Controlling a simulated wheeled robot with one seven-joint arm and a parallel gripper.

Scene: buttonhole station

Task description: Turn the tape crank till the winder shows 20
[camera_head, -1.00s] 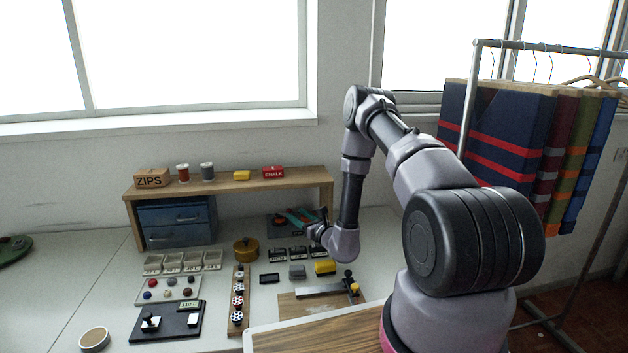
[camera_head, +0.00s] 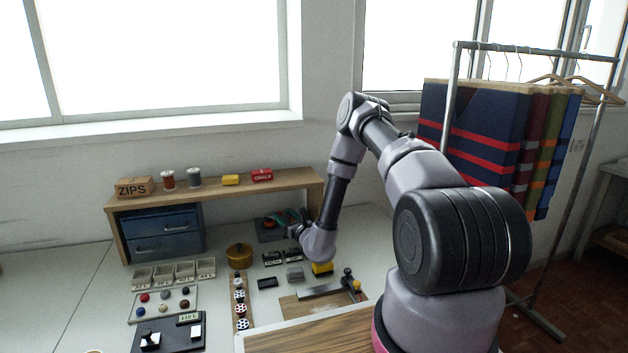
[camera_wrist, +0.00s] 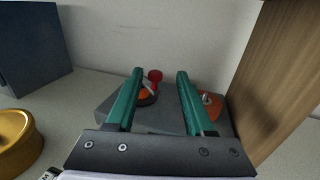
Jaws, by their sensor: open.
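The tape winder is a dark grey block (camera_wrist: 110,102) under the right part of the shelf; it also shows in the head view (camera_head: 266,235). On it are an orange disc with a pale pointer (camera_wrist: 146,94) and an orange-brown disc with a metal piece (camera_wrist: 211,103). A red knob (camera_wrist: 155,76) stands by the first disc; I take it for the crank's handle. The winder's reading is not legible. My gripper (camera_wrist: 160,72) has teal fingers, open and empty. In the wrist view the red knob appears between them; contact cannot be told.
A wooden shelf's upright (camera_wrist: 285,75) stands close on the right in the wrist view. A blue drawer box (camera_wrist: 35,45) and a yellow round tin (camera_wrist: 14,145) are on the left. Small black boxes (camera_head: 283,257) lie in front of the winder. A garment rack (camera_head: 520,52) stands at right.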

